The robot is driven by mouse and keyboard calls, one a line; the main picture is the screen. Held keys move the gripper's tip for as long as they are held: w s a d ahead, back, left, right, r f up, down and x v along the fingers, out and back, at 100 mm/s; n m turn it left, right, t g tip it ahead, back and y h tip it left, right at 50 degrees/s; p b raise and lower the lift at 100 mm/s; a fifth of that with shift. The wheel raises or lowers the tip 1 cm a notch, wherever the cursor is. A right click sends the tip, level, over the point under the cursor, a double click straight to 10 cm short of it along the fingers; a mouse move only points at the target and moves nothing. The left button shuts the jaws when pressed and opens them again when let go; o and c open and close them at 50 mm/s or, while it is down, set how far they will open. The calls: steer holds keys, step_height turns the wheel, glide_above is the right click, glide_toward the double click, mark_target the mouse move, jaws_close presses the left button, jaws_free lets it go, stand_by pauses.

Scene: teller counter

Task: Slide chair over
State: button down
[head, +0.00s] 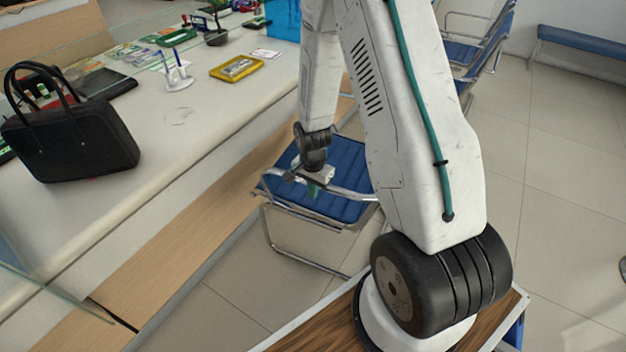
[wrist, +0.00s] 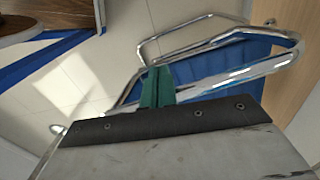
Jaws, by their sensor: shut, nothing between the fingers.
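A chair (head: 345,182) with a blue ribbed seat and a chrome tube frame stands on the floor beside the counter, partly hidden behind my arm in the head view. My gripper (head: 314,190) is over the near part of the chair, at its chrome armrest. In the wrist view, the green fingers of my gripper (wrist: 157,72) are together and empty, overlapping the chrome tube of the chair (wrist: 225,62). I cannot tell whether they touch the tube.
The teller counter (head: 215,115) runs along the left with a black handbag (head: 75,140), a pen holder (head: 177,72) and a yellow tray (head: 237,68) on it. More blue chairs (head: 480,45) stand behind my arm. A blue bench (head: 580,42) is at the far right.

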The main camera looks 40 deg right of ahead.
steer(key=shift+w+d+f, duration=0.25)
steer(key=shift+d+f, duration=0.3)
steer(key=shift+d, duration=0.1)
steer(key=shift+w+d+f, duration=0.2)
steer(key=shift+d+f, duration=0.3)
steer(key=shift+d, duration=0.1)
steer(key=shift+w+d+f, duration=0.25)
steer(key=shift+d+f, duration=0.3)
steer(key=shift+d, duration=0.1)
